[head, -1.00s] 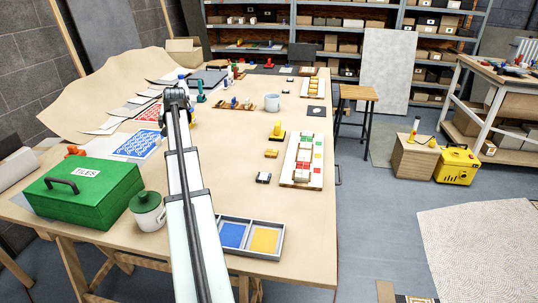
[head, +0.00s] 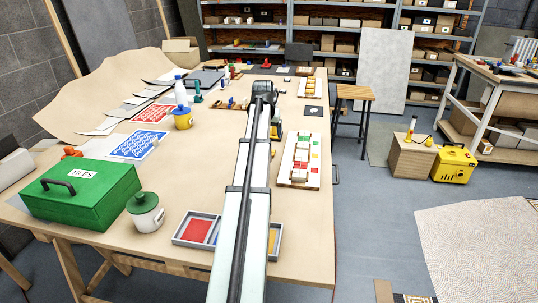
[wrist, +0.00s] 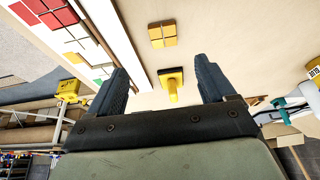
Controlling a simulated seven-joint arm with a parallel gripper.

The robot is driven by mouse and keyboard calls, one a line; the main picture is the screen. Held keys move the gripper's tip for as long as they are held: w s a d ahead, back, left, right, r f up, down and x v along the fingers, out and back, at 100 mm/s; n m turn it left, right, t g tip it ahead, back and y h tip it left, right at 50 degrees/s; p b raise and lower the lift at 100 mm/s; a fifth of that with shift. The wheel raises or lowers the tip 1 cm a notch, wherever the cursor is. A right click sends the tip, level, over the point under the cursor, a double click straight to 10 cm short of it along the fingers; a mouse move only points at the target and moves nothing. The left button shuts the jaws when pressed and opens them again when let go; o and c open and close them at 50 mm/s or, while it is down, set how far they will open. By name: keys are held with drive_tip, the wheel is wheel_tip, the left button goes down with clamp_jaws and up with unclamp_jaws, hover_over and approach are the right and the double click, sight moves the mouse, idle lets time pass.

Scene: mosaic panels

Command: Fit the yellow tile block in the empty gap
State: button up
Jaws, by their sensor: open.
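The yellow tile block (wrist: 162,34) is a small square of yellow tiles lying on the table, in the upper middle of the wrist view. My gripper (wrist: 161,68) is open and empty, its two dark fingers apart, with the block beyond the fingertips. A yellow handled tool (wrist: 172,88) on a dark base shows between the fingers. The white mosaic panel (wrist: 112,40) with red, white, green and yellow tiles lies to the left. In the head view the panel (head: 312,178) is right of my arm, which hides the block.
A green tile box (head: 85,195), a lidded green and white pot (head: 146,212) and a tray of coloured tiles (head: 178,240) stand at the table's near side. Patterned sheets (head: 136,146) lie at left. The table's right edge runs close beside the panel.

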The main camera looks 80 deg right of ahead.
drive_tip(key=x, duration=0.7)
drive_tip(key=shift+d, duration=0.1)
drive_tip(key=shift+w+x, duration=0.15)
drive_tip(key=shift+x, duration=1.2)
drive_tip(key=shift+w+x, duration=0.15)
drive_tip(key=shift+x, duration=1.15)
drive_tip(key=shift+c, duration=0.3)
drive_tip(key=c, duration=1.1)
wheel_tip(320, 180, up, 9)
drive_tip(key=s, duration=0.4)
drive_tip(key=s+r, duration=0.1)
drive_tip(key=s, duration=0.9)
drive_tip(key=shift+r, duration=0.35)
